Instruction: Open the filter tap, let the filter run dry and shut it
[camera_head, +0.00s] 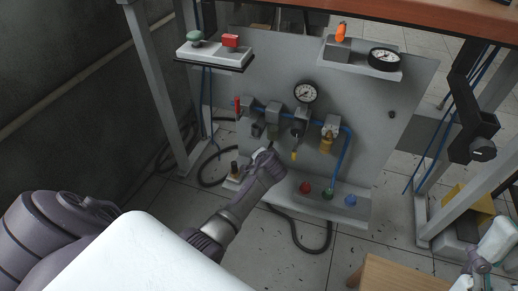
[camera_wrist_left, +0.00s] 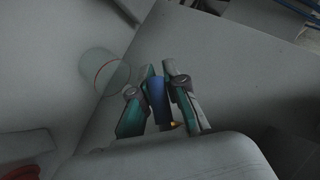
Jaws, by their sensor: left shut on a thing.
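My left gripper (camera_head: 262,152) is at the lower left of the row of air units on the grey panel (camera_head: 390,170). In the left wrist view, my left gripper (camera_wrist_left: 160,76) is shut on a blue piece (camera_wrist_left: 157,98) with a small brass tip beside it. I cannot tell whether this piece is the filter tap. A clear round bowl with a red ring (camera_wrist_left: 104,75), likely the filter bowl, is left of the fingers. In the head view the filter's lower part is hidden by my gripper. My right gripper (camera_head: 478,264) is at the lower right, its fingers unclear.
A pressure gauge (camera_head: 306,92) stands above the units. A red, a green (camera_head: 327,193) and a blue button (camera_head: 350,200) sit on a low box. A wooden block (camera_head: 405,275) is below right.

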